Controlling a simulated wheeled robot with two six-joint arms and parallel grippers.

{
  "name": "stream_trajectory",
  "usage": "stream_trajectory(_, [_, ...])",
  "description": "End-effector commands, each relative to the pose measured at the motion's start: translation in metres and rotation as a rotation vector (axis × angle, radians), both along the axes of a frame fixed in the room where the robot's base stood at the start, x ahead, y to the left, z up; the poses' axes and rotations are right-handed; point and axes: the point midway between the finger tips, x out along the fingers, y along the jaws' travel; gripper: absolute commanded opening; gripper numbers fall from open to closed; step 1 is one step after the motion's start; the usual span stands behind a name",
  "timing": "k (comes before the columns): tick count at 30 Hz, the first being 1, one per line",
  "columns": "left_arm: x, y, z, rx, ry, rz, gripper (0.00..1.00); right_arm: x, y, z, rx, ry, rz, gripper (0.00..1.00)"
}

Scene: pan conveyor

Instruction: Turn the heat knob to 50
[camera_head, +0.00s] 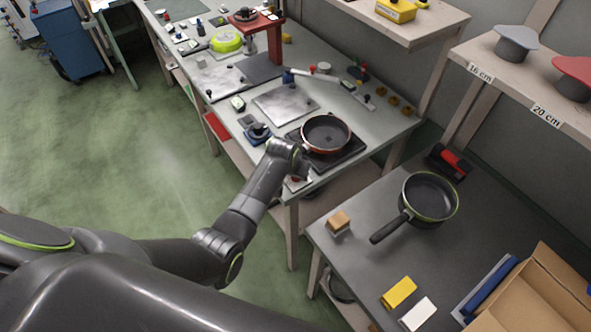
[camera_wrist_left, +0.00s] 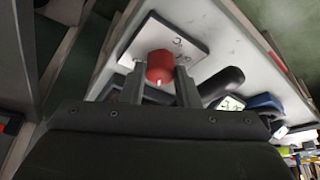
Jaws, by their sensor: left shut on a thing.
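The red heat knob (camera_wrist_left: 160,66) stands on a white dial plate (camera_wrist_left: 188,40) in the left wrist view. Dark marks are on the plate, but I cannot read the setting. The two fingers of my left gripper (camera_wrist_left: 159,82) are on either side of the knob and shut on it. In the head view my left gripper (camera_head: 304,174) is at the near corner of the workbench, and the knob is hidden behind it. A red-rimmed pan (camera_head: 326,133) sits on the dark hotplate (camera_head: 345,155) just beyond. My right gripper is not in view.
A dark-handled pan (camera_head: 431,196), a wooden block (camera_head: 339,221) and a cardboard box (camera_head: 545,295) are on the dark table at right. Tools and metal plates (camera_head: 285,104) cover the bench behind the hotplate. Green floor is open at left.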

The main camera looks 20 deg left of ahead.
Motion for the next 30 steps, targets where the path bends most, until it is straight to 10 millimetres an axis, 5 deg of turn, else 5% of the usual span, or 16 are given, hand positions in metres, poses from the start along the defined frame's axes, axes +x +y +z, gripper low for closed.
stream_trajectory(10, [0.0006, 0.0017, 0.0015, 0.0, 0.001, -0.248, 0.06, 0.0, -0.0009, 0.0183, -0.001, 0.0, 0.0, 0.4])
stream_trajectory(23, [0.001, 0.0014, 0.0008, 0.0, -0.002, -0.281, 0.06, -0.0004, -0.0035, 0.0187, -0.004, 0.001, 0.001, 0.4])
stream_trajectory(24, [0.001, 0.0013, 0.0008, 0.0, -0.002, -0.28, 0.34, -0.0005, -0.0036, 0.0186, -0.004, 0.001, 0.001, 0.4])
stream_trajectory(30, [0.0008, 0.0013, 0.0007, 0.0, -0.001, -0.28, 0.38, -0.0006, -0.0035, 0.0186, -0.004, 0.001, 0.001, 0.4])
